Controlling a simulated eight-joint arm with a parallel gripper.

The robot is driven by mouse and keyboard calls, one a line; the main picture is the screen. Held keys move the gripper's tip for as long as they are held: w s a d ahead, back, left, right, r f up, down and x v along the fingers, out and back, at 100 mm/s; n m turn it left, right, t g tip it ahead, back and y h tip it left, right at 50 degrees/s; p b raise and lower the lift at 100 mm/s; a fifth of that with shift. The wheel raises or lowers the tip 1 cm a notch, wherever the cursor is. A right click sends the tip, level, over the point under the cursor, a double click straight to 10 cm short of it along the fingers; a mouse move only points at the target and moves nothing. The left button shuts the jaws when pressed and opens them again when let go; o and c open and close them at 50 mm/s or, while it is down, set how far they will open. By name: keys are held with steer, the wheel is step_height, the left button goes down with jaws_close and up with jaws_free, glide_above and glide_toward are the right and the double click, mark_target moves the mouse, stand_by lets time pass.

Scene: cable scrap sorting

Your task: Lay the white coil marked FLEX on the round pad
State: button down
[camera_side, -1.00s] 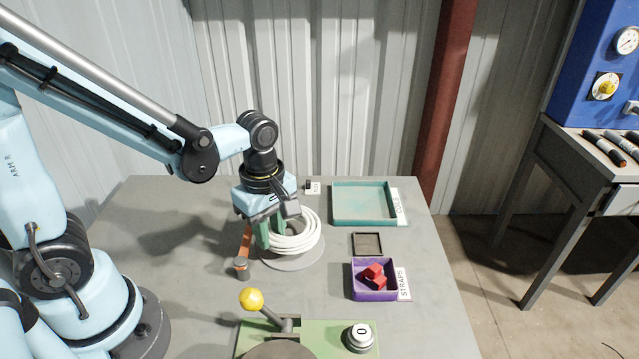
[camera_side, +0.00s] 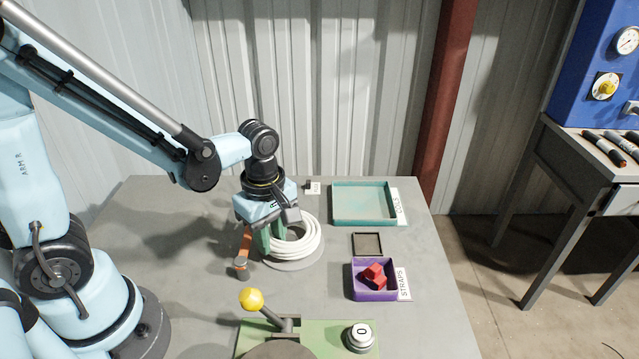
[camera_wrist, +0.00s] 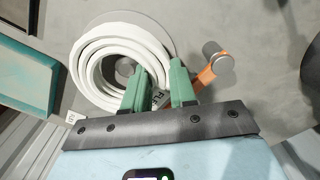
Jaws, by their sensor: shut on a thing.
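The white coil (camera_side: 307,241) is a ring of several stacked loops. It lies flat over the grey round pad (camera_side: 297,266), very close to it or touching; I cannot tell which. In the wrist view the coil (camera_wrist: 90,62) covers much of the pad (camera_wrist: 168,38), whose rim shows at the top and right. My gripper (camera_side: 268,243) points down with green fingers at the coil's near-left side in the side view. In the wrist view my gripper (camera_wrist: 158,92) is shut on the coil's edge, with a partly hidden tag lettered FL between the fingers.
An orange bar with a grey cylinder end (camera_side: 241,266) stands close beside my gripper. A teal tray (camera_side: 364,220), a small dark tray (camera_side: 367,254) and a purple STRAPS bin (camera_side: 374,293) with red pieces lie right. A yellow-knobbed lever (camera_side: 252,299) stands in front.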

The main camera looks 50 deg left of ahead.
steer(key=shift+f, duration=0.6)
stand_by(0.4)
steer(key=c, duration=0.8)
jaws_free()
steer(key=shift+c, duration=0.2)
steer(key=shift+w, duration=0.1)
steer(key=shift+r, duration=3.5)
